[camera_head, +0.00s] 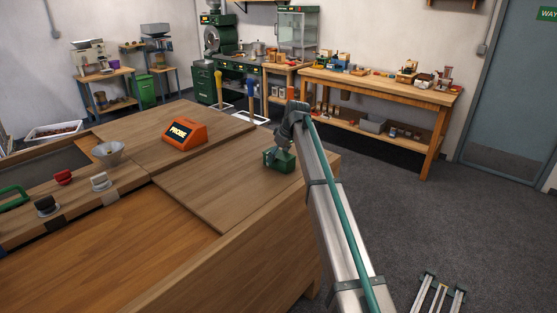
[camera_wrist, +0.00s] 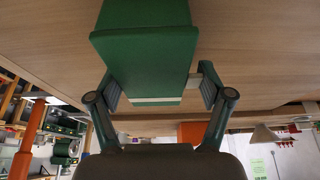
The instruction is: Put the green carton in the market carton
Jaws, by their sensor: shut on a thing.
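The green carton (camera_head: 284,164) is at the right end of the wooden workbench, at the bench top; I cannot tell whether it touches the wood. In the wrist view the green carton (camera_wrist: 150,55) fills the upper middle, between the two fingers. My gripper (camera_wrist: 159,88) is shut on it, one finger at each side. In the head view my gripper (camera_head: 271,154) is small and partly hidden by my arm. I cannot make out a market carton for certain in either view.
An orange box marked PROBE (camera_head: 185,134) stands on the bench, left of the green carton. A grey funnel (camera_head: 108,154), red knob (camera_head: 63,177) and black knob (camera_head: 46,205) are farther left. The bench top (camera_head: 205,195) between is clear. A side table (camera_head: 385,88) stands behind.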

